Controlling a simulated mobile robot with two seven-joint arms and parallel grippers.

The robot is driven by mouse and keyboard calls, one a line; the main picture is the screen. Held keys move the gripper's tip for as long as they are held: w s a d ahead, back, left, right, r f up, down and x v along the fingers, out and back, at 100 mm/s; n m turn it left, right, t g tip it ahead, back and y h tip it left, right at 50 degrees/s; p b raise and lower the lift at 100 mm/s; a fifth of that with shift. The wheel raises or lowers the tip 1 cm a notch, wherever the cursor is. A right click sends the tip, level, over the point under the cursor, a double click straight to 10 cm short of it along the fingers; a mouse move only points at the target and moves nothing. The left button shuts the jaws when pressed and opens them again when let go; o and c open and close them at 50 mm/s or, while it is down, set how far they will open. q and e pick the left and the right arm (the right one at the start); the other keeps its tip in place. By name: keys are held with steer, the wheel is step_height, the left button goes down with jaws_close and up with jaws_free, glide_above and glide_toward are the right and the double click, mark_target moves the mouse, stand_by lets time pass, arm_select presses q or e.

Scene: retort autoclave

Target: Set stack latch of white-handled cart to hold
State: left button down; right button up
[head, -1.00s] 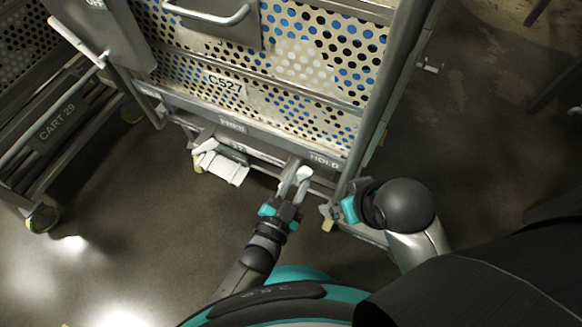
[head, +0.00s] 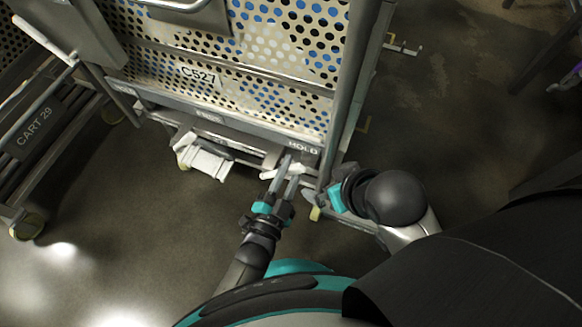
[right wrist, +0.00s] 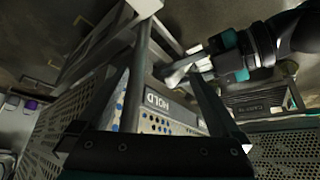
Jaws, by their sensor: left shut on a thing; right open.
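The cart marked C527 (head: 115,62) stands in front of me, with a perforated front and blue things behind it. Low on its frame is a strip with a FREE label and, to its right, a HOLD label (head: 303,148). My left gripper (head: 285,172) is shut on the white latch lever (head: 267,174) just below the HOLD label; its fingers hide part of the lever. The right wrist view also shows my left gripper (right wrist: 183,68) at the lever, close to the HOLD label (right wrist: 157,102). My right gripper (head: 318,197) is open and empty beside the cart's right lower corner.
A white pedal (head: 207,163) sticks out low on the cart, left of my left gripper. Another cart, marked CART 29 (head: 38,122), with a white handle bar (head: 44,38), stands at the left. The floor (head: 120,200) in front is clear.

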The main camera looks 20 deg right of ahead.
arm_select(q)
steer(key=c, duration=0.6)
jaws_free()
steer(key=shift+c, duration=0.2)
steer(key=shift+s+a, duration=0.25)
steer(key=shift+s, duration=0.2)
steer(key=shift+p+v, duration=0.65)
steer(key=shift+v, duration=0.4)
steer(key=p+v, duration=0.2)
steer(key=v, duration=1)
steer(key=shift+p, duration=0.35)
arm_select(e)
step_height(320, 180, down, 6)
steer(key=s+d+g, duration=0.1)
steer(key=g, duration=0.1)
steer(key=shift+s+d+f+h, duration=0.2)
steer(key=shift+s+h, duration=0.1)
steer(key=shift+s, duration=0.05)
